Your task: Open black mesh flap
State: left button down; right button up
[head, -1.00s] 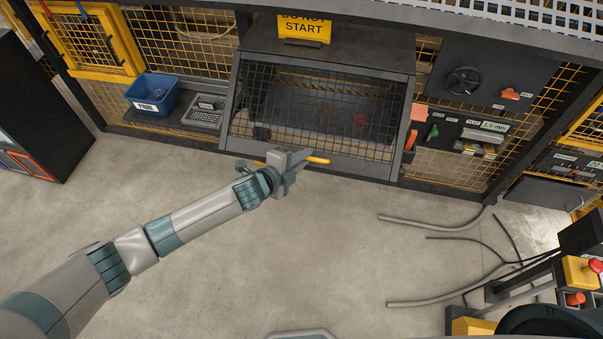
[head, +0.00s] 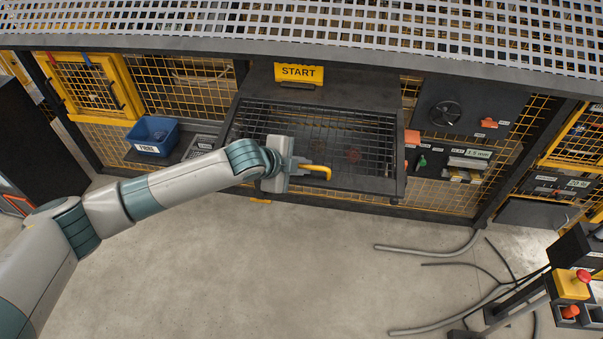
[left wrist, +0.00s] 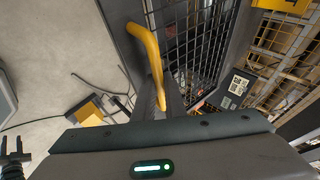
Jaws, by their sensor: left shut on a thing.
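The black mesh flap (head: 345,130) is a dark-framed grid on the front of the cabinet below the yellow START sign. It stands tilted outward, its lower edge swung out towards me, and looks partly open. A yellow bar handle (head: 326,171) sits at its lower edge. My left gripper (head: 298,164) is shut on this handle. In the left wrist view the handle (left wrist: 146,52) runs down between my fingers (left wrist: 163,98), with the flap's mesh (left wrist: 190,30) beside it. My left wrist covers the flap's lower left part in the head view. My right gripper is not in view.
A perforated metal top (head: 400,30) overhangs the flap. A blue bin (head: 153,136) stands to the left, and a black panel with a round knob (head: 446,113) is to the right. Grey hoses (head: 430,249) lie on the floor at right. The floor (head: 240,270) in front is mostly clear.

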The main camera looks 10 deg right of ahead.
pick_arm(q)
jog(key=shift+w+r, duration=0.1)
jog(key=shift+r, duration=0.25)
jog(key=c, duration=1.9)
grip_release()
jog(key=shift+o, duration=0.4)
jog(key=shift+w+f, duration=0.15)
jog(key=shift+s+a+r+b, duration=0.3)
jog(key=shift+s+r, duration=0.1)
jog(key=shift+r, duration=0.05)
jog(key=b+v, duration=0.5)
jog(key=v, duration=1.1)
jog(key=shift+w+r+b, duration=0.15)
jog(key=shift+w+b, duration=0.05)
jog(key=shift+b, duration=0.15)
